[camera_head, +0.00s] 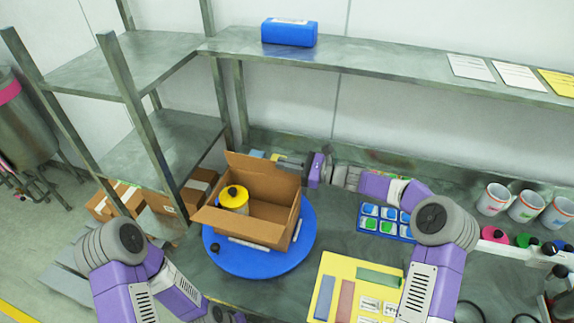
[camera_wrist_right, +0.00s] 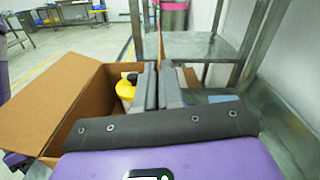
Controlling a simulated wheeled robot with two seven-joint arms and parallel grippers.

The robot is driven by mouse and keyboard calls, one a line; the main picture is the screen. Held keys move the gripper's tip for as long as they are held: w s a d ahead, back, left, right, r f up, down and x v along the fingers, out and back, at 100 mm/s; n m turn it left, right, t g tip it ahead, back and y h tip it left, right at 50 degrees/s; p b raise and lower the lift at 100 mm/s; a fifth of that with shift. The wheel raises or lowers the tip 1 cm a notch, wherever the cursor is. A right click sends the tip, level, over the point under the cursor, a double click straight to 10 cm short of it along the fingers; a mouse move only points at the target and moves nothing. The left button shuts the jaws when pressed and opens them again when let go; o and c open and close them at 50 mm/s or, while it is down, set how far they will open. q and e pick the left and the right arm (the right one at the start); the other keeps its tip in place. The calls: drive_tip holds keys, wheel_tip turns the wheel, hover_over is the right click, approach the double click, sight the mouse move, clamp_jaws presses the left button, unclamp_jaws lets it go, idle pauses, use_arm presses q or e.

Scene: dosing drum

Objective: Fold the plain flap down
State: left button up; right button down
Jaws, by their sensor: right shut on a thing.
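An open brown cardboard box (camera_head: 262,232) sits on a round blue turntable (camera_head: 305,245). A jar with a yellow lid and black cap (camera_head: 233,196) stands inside the box; it also shows in the wrist view (camera_wrist_right: 125,90). A brown flap (camera_head: 243,163) stands up at the box's far side. I cannot make out any marking on it. My right gripper (camera_head: 280,163) reaches in from the right at that far side, its jaws shut on the flap; its two fingers fill the middle of the wrist view (camera_wrist_right: 159,85). My left arm is at the lower left, its gripper out of view.
Metal shelves stand behind and left, with a blue case (camera_head: 289,33) on top. To the right are a blue tray of small pots (camera_head: 387,220) and several white cups (camera_head: 527,206). A yellow board (camera_head: 335,268) lies in front right.

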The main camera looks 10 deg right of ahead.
idle(0.3)
drive_tip(key=c, duration=1.3)
unclamp_jaws()
drive_tip(key=shift+c, duration=0.2)
drive_tip(key=shift+d, duration=0.1)
drive_tip(key=v, duration=0.7)
drive_tip(key=shift+s+d, duration=0.15)
